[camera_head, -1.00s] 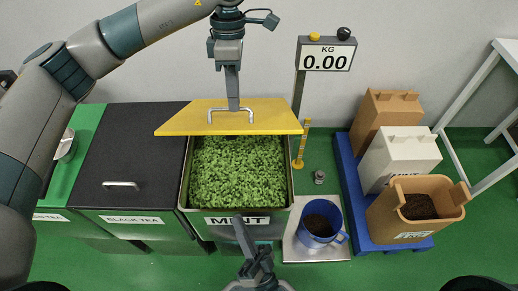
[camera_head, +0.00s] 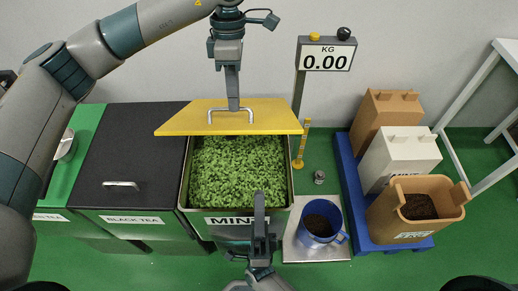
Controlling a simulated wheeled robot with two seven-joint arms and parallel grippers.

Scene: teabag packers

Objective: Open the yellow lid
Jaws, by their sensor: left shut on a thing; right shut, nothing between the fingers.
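The yellow lid (camera_head: 180,120) is held raised and tilted at the back of the mint bin (camera_head: 291,200), with its metal handle near the middle of its face. The bin is uncovered and full of green mint leaves (camera_head: 237,170). My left gripper (camera_head: 233,106) points down and is shut on the lid's handle. My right gripper (camera_head: 259,200) is shut and empty, pointing up in front of the bin and covering part of the MINT label.
A black-lidded black tea bin (camera_head: 130,150) stands at left. A scale (camera_head: 318,248) with a blue cup (camera_head: 320,222) is at right, below a display reading 0.00 (camera_head: 326,54). Boxes stand on a blue pallet (camera_head: 350,185); one open tan box (camera_head: 390,222) holds dark contents.

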